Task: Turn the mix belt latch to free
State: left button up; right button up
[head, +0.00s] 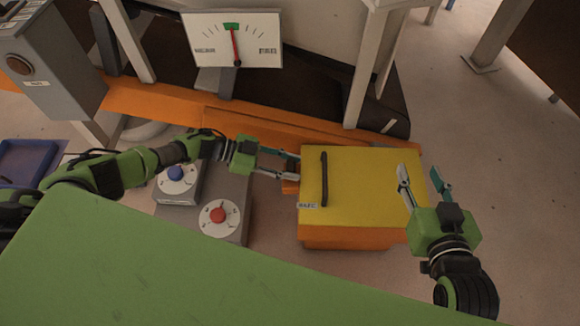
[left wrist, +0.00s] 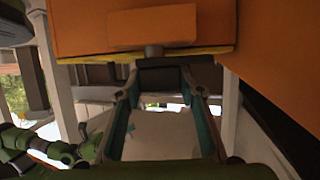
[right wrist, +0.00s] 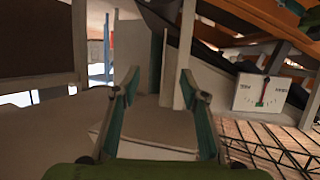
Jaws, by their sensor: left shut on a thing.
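My left gripper (head: 298,166) is at the left side of a yellow-topped orange box (head: 375,185). In the left wrist view its fingertips are shut on a dark block (left wrist: 163,76) on a short grey stem coming from the orange box. This looks like a latch handle; no mix belt label is readable, and its turned position cannot be told. In the head view the fingers and the box edge mostly hide it. My right gripper (head: 421,180) is open and empty near the box's right edge; its fingers stand apart in the right wrist view (right wrist: 157,85).
A black bar (head: 324,180) lies on the yellow top by a small label (head: 307,205). Grey units with a blue knob (head: 176,173) and a red knob (head: 218,215) stand left. A dial (head: 255,48) stands behind. A green surface (head: 170,270) fills the front left.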

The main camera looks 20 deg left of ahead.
jog(key=shift+w+a+r+t, duration=0.1)
jog(key=shift+w+r+t, duration=0.2)
jog(key=shift+r, duration=0.15)
pick_arm(q)
jog(key=o, duration=1.1)
jog(key=v, duration=1.2)
jog(key=shift+f, duration=0.1)
pick_arm(e)
jog(key=shift+s, duration=0.15)
